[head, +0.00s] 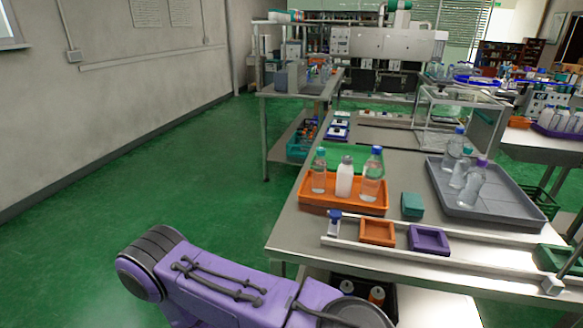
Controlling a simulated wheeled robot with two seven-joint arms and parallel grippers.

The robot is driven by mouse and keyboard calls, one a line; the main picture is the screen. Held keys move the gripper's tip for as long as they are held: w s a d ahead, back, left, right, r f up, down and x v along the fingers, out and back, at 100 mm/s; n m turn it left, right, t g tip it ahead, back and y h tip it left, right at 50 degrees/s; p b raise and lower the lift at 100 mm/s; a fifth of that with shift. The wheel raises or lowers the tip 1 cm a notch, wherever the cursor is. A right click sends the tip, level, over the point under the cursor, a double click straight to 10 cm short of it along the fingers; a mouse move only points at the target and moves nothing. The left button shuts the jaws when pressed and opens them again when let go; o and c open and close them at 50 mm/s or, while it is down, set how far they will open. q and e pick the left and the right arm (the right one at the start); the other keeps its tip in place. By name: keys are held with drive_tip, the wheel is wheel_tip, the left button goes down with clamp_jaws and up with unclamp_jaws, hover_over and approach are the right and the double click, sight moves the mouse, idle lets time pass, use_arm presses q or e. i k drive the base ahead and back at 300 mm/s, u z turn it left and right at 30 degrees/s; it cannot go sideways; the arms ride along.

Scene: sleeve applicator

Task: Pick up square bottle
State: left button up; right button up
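An orange tray (345,203) on the metal table holds three upright bottles: a clear bottle with a teal cap (319,172), a white bottle (344,180) and a larger clear bottle with a blue cap (372,176). A grey tray (510,208) to their right holds clear bottles, including one with a purple cap (473,187) and one with a blue cap (454,150). I cannot tell which bottle is square. A purple arm of mine shows at the bottom left, below the table's near edge. Neither gripper is in view.
A teal block (412,205) stands between the trays. A metal rail (440,255) runs along the table's near side, with an orange square holder (378,232) and a purple one (428,239) beside it. Dark-bodied bottles (376,296) stand on a lower shelf. Green floor (170,190) is clear at left.

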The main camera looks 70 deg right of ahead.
sight(345, 170)
drive_tip(key=i, duration=0.85)
drive_tip(key=z, duration=2.8)
